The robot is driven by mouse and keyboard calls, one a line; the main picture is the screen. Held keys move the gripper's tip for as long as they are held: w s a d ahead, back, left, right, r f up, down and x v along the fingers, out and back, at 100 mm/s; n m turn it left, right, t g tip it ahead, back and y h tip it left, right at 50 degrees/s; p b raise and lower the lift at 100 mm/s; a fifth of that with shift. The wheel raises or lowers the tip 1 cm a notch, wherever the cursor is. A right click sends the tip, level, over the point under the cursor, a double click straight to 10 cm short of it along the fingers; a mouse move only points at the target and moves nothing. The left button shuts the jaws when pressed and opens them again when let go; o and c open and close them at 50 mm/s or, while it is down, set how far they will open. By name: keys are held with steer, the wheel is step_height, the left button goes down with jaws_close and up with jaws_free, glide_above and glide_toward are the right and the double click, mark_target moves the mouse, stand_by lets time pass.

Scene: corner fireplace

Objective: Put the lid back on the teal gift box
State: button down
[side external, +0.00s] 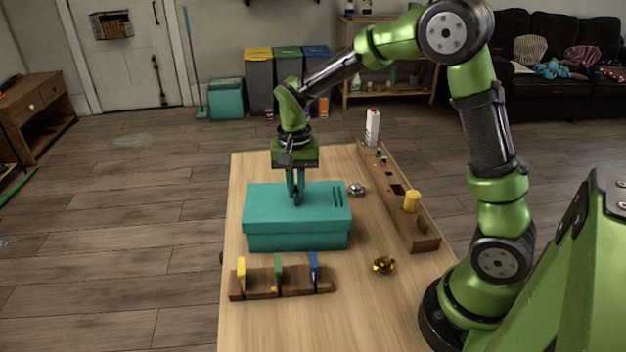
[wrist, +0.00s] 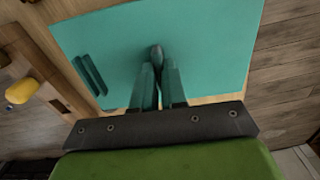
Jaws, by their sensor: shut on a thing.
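The teal gift box (side external: 297,242) stands on the wooden table, left of the middle in the side view. Its teal lid (side external: 270,203) rests over the top of the box and looks level; I cannot tell whether it is fully seated. The lid also fills much of the wrist view (wrist: 210,45), with two dark slots near one corner. A small dark knob (wrist: 157,52) stands up from the lid's middle. My gripper (side external: 296,196) points down over the lid and is shut on this knob; its fingers meet around it in the wrist view (wrist: 157,68).
A wooden rack (side external: 262,283) with yellow, green and blue pieces lies in front of the box. A gold object (side external: 384,265) and a silver one (side external: 356,189) lie to the right.

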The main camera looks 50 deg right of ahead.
steer(key=shift+f, duration=0.8)
steer(key=c, duration=1.1)
jaws_free()
step_height(320, 180, up, 17)
